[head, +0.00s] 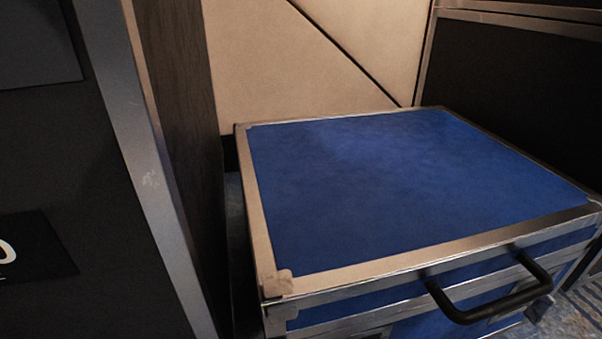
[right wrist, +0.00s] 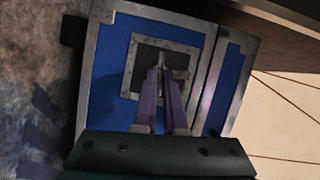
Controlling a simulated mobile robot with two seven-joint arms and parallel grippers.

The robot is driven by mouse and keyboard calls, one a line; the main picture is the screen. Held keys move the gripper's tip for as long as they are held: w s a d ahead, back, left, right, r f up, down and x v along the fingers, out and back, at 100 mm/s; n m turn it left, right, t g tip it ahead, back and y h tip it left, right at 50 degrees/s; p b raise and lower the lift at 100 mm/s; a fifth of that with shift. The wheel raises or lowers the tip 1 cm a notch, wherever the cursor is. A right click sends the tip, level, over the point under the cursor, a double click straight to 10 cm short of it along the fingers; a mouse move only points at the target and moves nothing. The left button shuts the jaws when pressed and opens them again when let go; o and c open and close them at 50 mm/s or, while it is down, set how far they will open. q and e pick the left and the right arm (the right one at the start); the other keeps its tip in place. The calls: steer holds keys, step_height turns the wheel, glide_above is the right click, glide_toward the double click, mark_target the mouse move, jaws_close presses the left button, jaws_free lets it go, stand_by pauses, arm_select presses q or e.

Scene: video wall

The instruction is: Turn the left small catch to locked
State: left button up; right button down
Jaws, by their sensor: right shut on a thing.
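A blue case with metal edges (head: 400,185) fills the middle and right of the head view. The right wrist view shows its blue side (right wrist: 108,70) with a square metal-rimmed plate (right wrist: 130,75). My right gripper (right wrist: 162,68) has purple fingers, shut on a small catch (right wrist: 163,58) at that plate. The fingers hide most of the catch, so I cannot tell how far it is turned or whether it is the left one. My left gripper shows in neither view.
A black handle (head: 490,300) sticks out from the case's front. A dark panel with a metal edge (head: 160,190) stands close on the left. Another dark case (head: 520,85) stands at the back right. Patterned carpet (head: 578,308) shows at the lower right.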

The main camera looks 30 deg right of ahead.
steer(key=shift+d+f+m, duration=0.1)
steer(key=shift+f+m, duration=0.2)
steer(key=shift+m, duration=0.3)
steer(key=shift+t, duration=0.3)
steer(key=c, duration=1.1)
jaws_free()
steer(key=shift+w+r, duration=0.1)
steer(key=shift+o, duration=0.6)
steer(key=shift+w+r, duration=0.1)
steer(key=shift+w, duration=0.2)
steer(key=s+d, duration=0.1)
steer(key=s, duration=0.8)
steer(key=shift+s+d, duration=0.25)
steer(key=shift+s, duration=0.1)
